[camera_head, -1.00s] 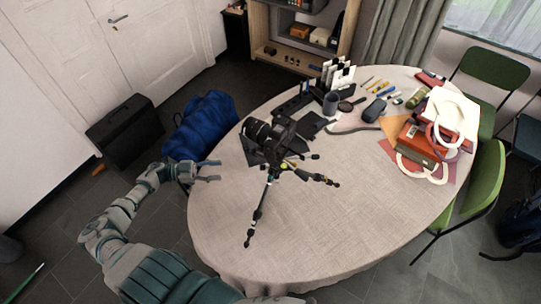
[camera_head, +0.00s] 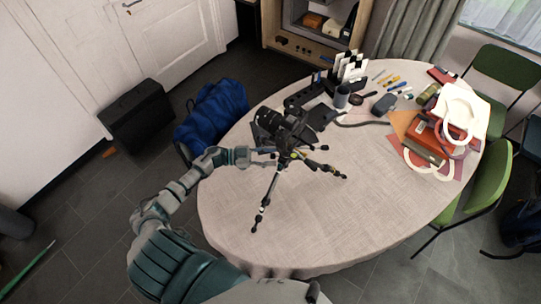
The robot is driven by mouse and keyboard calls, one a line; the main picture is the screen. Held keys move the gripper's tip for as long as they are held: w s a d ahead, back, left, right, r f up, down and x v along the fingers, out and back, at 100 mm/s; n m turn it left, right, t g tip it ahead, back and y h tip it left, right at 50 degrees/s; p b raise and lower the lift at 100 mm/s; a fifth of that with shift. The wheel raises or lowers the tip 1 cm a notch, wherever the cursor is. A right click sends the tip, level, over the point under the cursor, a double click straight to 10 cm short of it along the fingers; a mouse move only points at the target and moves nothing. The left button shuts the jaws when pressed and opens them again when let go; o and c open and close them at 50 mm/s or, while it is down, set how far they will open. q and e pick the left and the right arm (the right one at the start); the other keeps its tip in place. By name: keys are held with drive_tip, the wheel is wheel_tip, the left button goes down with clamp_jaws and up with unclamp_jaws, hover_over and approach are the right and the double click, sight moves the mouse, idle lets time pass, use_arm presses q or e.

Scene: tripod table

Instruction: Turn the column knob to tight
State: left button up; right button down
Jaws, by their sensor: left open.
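A small black tripod (camera_head: 270,199) stands on the round table (camera_head: 320,222) with its legs spread. A black camera (camera_head: 283,126) sits on top of it. The column knob is too small to make out; a small yellow-green part (camera_head: 297,156) shows below the camera where the legs meet. My left gripper (camera_head: 268,157) is open, just left of the tripod's upper part, its fingers pointing right toward it. I cannot tell whether the fingertips touch it. My right gripper is not in view.
A dark cup (camera_head: 341,97), a card holder (camera_head: 349,68) and a grey pouch (camera_head: 384,104) stand behind the tripod. A red box (camera_head: 428,138) with papers and rings lies at right. The table's front is clear. A blue bag (camera_head: 212,115) lies on the floor.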

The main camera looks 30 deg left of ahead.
use_arm(q)
drive_tip(key=shift+a+f, duration=0.2)
drive_tip(key=shift+a, duration=0.3)
drive_tip(key=shift+c, duration=1)
drive_tip(key=shift+d+r, duration=0.15)
drive_tip(key=shift+d, duration=0.15)
clamp_jaws()
drive_tip(key=shift+d, duration=0.1)
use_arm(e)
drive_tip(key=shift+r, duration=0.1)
use_arm(q)
drive_tip(key=shift+w+m, duration=0.1)
drive_tip(key=shift+m, duration=0.2)
